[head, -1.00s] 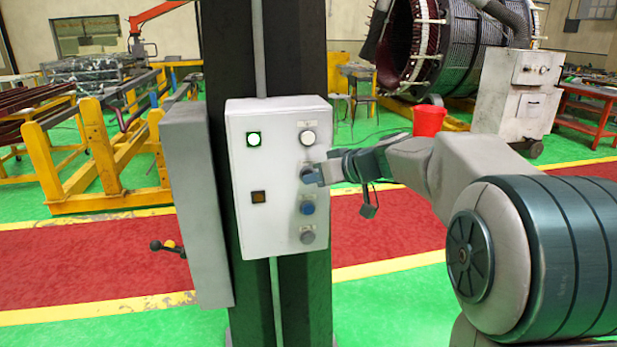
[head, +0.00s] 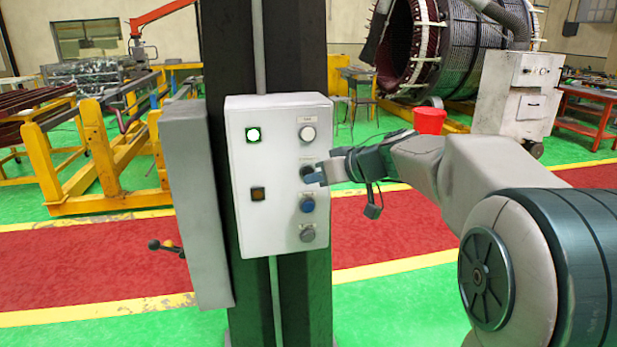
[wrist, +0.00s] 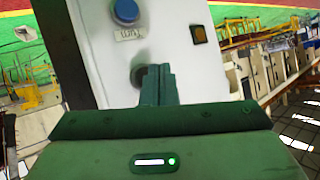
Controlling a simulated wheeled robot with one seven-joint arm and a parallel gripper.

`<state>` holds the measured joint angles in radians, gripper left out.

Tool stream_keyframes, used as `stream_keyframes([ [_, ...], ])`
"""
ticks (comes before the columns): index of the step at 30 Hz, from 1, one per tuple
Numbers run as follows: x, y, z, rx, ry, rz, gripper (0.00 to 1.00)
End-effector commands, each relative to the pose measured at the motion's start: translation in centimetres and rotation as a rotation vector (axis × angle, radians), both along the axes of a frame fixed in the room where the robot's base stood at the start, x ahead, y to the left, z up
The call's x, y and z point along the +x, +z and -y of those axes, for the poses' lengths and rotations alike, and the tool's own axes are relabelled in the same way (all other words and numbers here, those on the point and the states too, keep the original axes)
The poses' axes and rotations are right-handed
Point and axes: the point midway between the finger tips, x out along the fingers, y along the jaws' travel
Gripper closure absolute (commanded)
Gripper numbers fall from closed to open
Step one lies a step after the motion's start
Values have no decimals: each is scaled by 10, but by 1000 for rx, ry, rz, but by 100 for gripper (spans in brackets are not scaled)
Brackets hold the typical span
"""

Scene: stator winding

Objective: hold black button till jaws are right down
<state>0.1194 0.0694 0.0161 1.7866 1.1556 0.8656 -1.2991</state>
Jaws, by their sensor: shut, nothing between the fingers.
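The black button (head: 306,170) is second from the top in the right column of the white control box (head: 281,225). In the head view my gripper (head: 317,177) is at its lower right, with its closed fingers pointing at the box. In the wrist view the shut fingers (wrist: 158,84) partly cover the dark button (wrist: 138,76). I cannot tell whether the tips touch it or stand just off it. The blue button (head: 307,204) is below it in the head view. I cannot identify the jaws in these frames.
A white button (head: 308,133) is above and a grey one (head: 307,234) is lowest. The box is on a dark column (head: 303,300). A red bucket (head: 429,120) stands behind my arm.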

Motion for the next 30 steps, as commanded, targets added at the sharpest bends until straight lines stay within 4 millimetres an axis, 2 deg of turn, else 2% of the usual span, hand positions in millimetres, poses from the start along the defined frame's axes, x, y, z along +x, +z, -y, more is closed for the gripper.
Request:
stream_keyframes([
  [8,-5,-1,1,0,-1,1,100],
  [21,-46,-2,7,0,0,1,100],
  [30,-49,0,8,0,0,-1,100],
])
